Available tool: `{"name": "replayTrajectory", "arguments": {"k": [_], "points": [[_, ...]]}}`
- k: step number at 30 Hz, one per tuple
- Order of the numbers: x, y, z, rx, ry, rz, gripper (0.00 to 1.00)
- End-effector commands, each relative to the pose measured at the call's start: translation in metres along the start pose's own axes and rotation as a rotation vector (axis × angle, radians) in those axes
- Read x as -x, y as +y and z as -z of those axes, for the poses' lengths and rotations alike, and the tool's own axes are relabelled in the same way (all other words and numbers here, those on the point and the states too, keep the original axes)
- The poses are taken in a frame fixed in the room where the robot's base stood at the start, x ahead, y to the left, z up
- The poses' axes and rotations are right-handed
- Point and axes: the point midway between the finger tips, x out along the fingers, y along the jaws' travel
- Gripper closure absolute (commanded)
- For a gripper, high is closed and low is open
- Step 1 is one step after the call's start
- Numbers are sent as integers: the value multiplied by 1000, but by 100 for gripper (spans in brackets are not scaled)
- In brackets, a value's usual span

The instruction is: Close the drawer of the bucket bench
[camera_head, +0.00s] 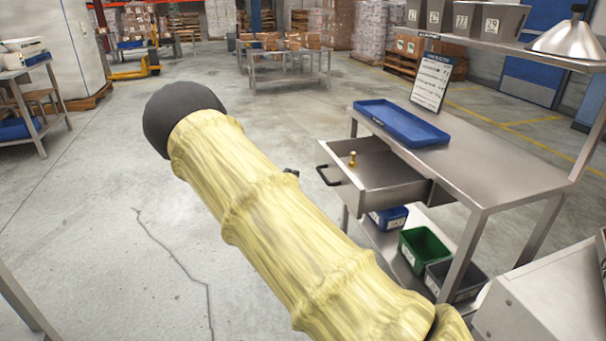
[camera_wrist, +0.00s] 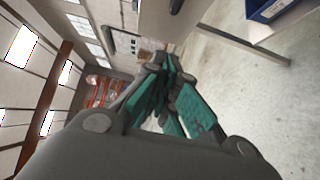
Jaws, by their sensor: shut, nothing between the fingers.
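The bucket bench (camera_head: 470,150) is a steel table at the right of the head view. Its drawer (camera_head: 345,180) is pulled out towards the left, with a black handle (camera_head: 327,175) on its front. A small brass-coloured piece (camera_head: 353,159) stands inside it. My arm in its yellowish sleeve crosses the head view left of the drawer and hides most of my gripper there. In the wrist view my gripper (camera_wrist: 166,64) shows teal finger pads close together, shut and empty. A pale panel with a dark bar, possibly the drawer front (camera_wrist: 165,22), shows beyond the fingers.
A blue tray (camera_head: 402,122) and a sign (camera_head: 431,80) are on the bench top. Blue, green (camera_head: 425,250) and grey bins sit on the lower shelf. Grey bins (camera_head: 487,20) and a metal cone (camera_head: 569,40) are on the upper shelf. The floor left of the drawer is clear.

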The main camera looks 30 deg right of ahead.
Motion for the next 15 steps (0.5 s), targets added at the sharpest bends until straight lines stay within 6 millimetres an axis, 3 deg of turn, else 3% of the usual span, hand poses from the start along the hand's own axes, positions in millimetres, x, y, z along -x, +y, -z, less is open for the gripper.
{"name": "replayTrajectory", "arguments": {"k": [15], "points": [[-79,-3,-2,0,-1,3,100]]}}
